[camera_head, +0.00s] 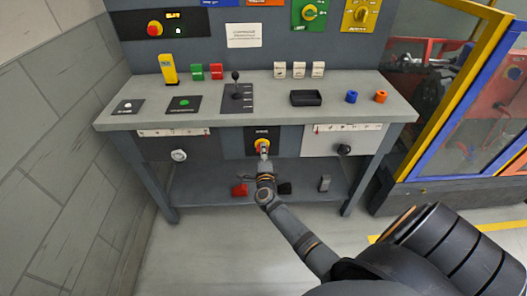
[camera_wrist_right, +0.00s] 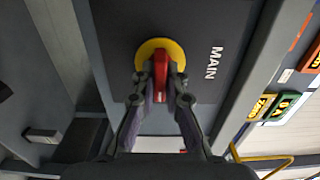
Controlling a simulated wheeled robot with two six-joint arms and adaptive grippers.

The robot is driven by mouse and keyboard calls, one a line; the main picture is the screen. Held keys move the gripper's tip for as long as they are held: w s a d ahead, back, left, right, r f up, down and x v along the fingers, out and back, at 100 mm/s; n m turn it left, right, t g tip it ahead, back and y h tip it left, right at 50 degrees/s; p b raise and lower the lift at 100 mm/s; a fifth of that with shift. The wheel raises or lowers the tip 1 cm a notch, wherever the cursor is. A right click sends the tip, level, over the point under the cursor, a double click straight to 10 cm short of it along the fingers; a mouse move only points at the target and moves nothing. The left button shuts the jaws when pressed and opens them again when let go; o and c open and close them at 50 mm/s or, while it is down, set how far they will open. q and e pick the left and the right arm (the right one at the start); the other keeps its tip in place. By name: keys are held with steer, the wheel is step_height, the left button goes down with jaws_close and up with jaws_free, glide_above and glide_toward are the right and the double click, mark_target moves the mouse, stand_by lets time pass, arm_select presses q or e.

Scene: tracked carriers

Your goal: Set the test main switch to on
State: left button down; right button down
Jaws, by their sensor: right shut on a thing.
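The main switch is a yellow round plate (camera_head: 262,143) with a red handle, on a dark panel under the middle of the bench top. In the right wrist view the yellow plate (camera_wrist_right: 149,48) and red handle (camera_wrist_right: 161,72) are close up, beside the white word MAIN. The handle runs roughly parallel to that word. My right gripper (camera_head: 264,153) is at the switch. Its fingertips (camera_wrist_right: 162,82) are shut on the red handle, one on each side. In the head view the gripper hides much of the handle. My left gripper is not in view.
The grey bench (camera_head: 205,118) carries a lever (camera_head: 236,88), a black tray (camera_head: 305,98) and small coloured blocks. Drawers with knobs (camera_head: 178,155) flank the switch panel. A lower shelf (camera_head: 215,190) holds several small items. A yellow and blue framed enclosure (camera_head: 440,120) stands at right.

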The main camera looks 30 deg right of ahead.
steer(key=c, duration=1.4)
jaws_free()
steer(key=v, duration=1.2)
steer(key=shift+s, duration=0.1)
